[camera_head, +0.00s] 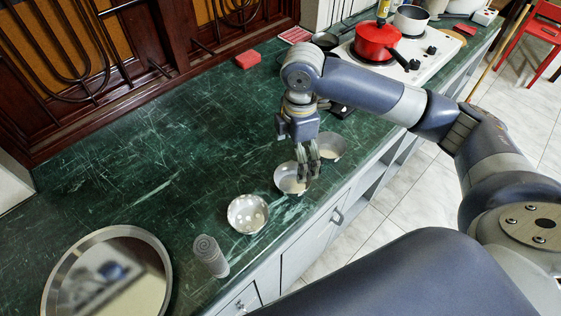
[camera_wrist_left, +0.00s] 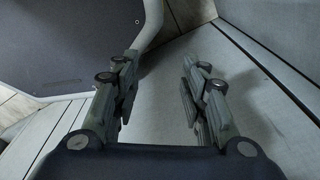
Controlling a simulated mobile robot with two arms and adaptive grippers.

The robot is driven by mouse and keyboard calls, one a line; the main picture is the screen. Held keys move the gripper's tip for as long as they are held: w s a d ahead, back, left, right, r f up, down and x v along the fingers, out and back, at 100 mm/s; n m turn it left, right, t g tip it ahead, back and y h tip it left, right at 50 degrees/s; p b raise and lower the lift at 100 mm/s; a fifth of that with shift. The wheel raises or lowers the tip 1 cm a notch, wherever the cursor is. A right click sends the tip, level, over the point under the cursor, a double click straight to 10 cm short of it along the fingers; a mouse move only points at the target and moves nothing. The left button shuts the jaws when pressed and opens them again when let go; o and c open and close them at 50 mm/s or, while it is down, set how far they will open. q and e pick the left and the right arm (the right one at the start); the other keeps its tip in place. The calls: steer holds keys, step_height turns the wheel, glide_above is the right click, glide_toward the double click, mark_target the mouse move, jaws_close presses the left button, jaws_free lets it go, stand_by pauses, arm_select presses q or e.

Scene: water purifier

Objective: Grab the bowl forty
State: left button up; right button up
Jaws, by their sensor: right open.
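Three metal bowls stand in a row on the green counter in the head view: a near bowl (camera_head: 247,214), a middle bowl (camera_head: 286,180) and a far bowl (camera_head: 333,147). I cannot tell which one is bowl forty. My right gripper (camera_head: 309,171) points down at the middle bowl, with its fingers over that bowl's right part, and hides some of it. It is open; I cannot tell whether it touches the bowl. My left gripper (camera_wrist_left: 155,105) shows only in the left wrist view. Its fingers are apart with nothing between them.
A round mirror-like tray (camera_head: 66,270) and a grey cylinder (camera_head: 210,256) are at the near left of the counter (camera_head: 130,180). A red pot (camera_head: 377,42) sits on a white stove (camera_head: 436,49) at the back right. The counter's left middle is clear.

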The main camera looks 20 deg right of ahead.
glide_above(292, 185)
steer(key=f, duration=0.4)
steer(key=shift+s+d+f, duration=0.2)
steer(key=shift+s+d, duration=0.15)
steer(key=shift+d, duration=0.05)
steer(key=f, duration=0.1)
steer(key=f+p, duration=0.1)
steer(key=f, duration=0.3)
steer(key=shift+w+a, duration=0.35)
steer(key=shift+f, duration=0.2)
steer(key=shift+c, duration=1.3)
steer(key=c, duration=0.7)
arm_select(q)
steer(key=s, duration=0.1)
steer(key=s+r, duration=0.1)
steer(key=s, duration=0.1)
steer(key=shift+a+r, duration=0.1)
steer(key=shift+a, duration=0.05)
